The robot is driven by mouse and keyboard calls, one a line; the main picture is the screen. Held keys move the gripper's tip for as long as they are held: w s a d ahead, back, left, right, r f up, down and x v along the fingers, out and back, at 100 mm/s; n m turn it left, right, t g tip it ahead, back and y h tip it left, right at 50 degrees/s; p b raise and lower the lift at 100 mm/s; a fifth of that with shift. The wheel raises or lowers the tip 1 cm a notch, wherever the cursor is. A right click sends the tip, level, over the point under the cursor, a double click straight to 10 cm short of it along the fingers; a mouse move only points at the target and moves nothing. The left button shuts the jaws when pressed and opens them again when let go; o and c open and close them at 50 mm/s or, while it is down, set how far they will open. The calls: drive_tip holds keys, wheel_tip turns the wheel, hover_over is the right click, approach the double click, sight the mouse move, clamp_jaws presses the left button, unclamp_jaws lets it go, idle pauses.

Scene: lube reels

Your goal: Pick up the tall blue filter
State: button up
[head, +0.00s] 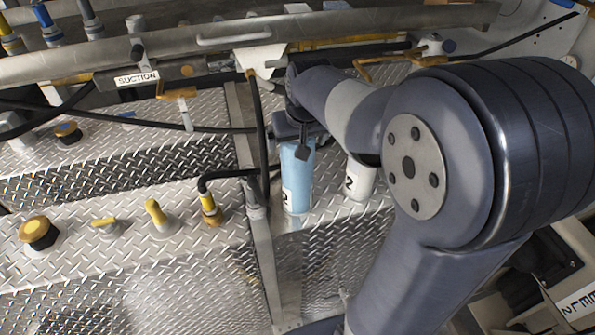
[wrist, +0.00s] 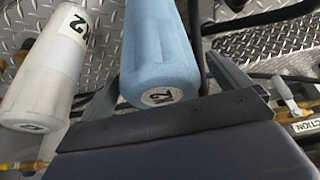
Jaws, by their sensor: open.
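The tall blue filter (head: 296,182) stands upright on the diamond-plate deck in the head view, with a dark "2" on a white label. It also fills the upper middle of the wrist view (wrist: 160,45), its round labelled end towards the camera. My gripper (head: 301,143) is at the top of the blue filter. In the wrist view my gripper (wrist: 165,78) is open, with one finger on each side of the filter. I cannot tell whether either finger touches it.
A white filter (head: 360,180) labelled "2" stands close to the right of the blue one and also shows in the wrist view (wrist: 45,75). A black hose (head: 262,130) runs just left of the blue filter. Yellow-handled valves (head: 160,215) line the deck farther left.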

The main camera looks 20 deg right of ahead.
drive_tip(key=shift+x, duration=0.95)
drive_tip(key=shift+r, duration=0.1)
drive_tip(key=c, duration=1.8)
drive_tip(key=shift+o, duration=0.2)
